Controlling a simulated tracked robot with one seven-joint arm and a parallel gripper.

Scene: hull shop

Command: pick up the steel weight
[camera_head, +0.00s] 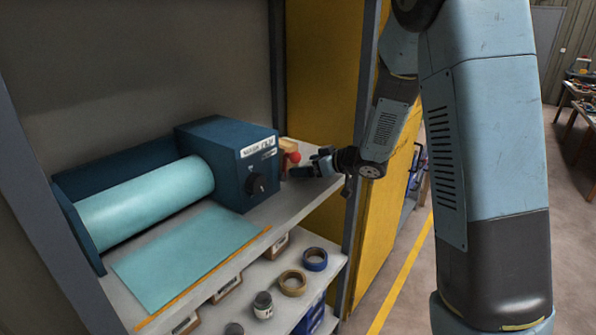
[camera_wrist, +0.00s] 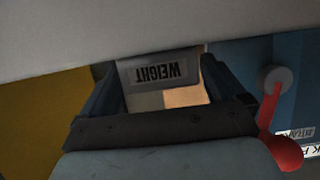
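The steel weight (camera_wrist: 155,73) shows in the wrist view as a grey block with a label reading WEIGHT, upside down in the picture. My gripper (camera_wrist: 160,75) has its two dark fingers spread, one on each side of the block in the picture. I cannot tell whether the fingertips reach or touch it. In the head view my gripper (camera_head: 312,166) is at the right end of the upper shelf, just right of the blue machine. I cannot make out the weight there.
The blue machine (camera_head: 225,150) with a teal roller stands close to my gripper. Its red handle knob (camera_wrist: 285,152) is near the gripper's side. The grey shelf (camera_wrist: 100,35) crosses the wrist view's top. A shelf post (camera_head: 362,120) and yellow panel (camera_head: 325,80) are close by.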

